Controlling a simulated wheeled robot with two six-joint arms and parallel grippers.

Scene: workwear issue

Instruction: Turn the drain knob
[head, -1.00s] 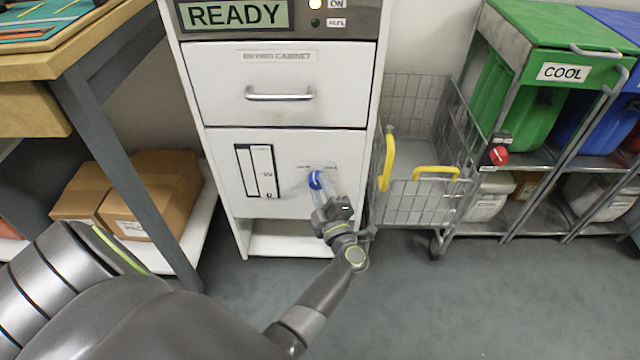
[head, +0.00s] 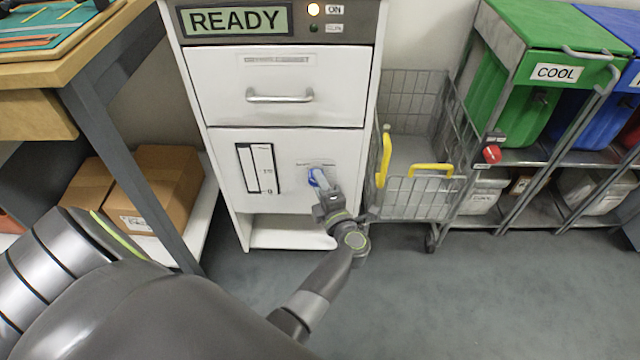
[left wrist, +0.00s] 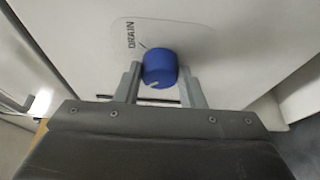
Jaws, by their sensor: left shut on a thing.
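The drain knob (head: 316,177) is blue and sits on the lower front panel of the white drying cabinet (head: 225,215). In the left wrist view the knob (left wrist: 159,68) stands between my two fingers, on a plate marked DRAIN, with a pale pointer mark on its rim. My left gripper (head: 319,183) is shut on the knob; in the left wrist view the fingers (left wrist: 159,80) touch its sides. Part of the knob is hidden by the gripper in the head view. My right gripper is not in view.
A slotted gauge (head: 257,168) is left of the knob, below a drawer handle (head: 280,97). A wire trolley (head: 420,200) with yellow handles stands close on the right. A workbench leg (head: 130,165) is on the left. The floor in front is clear.

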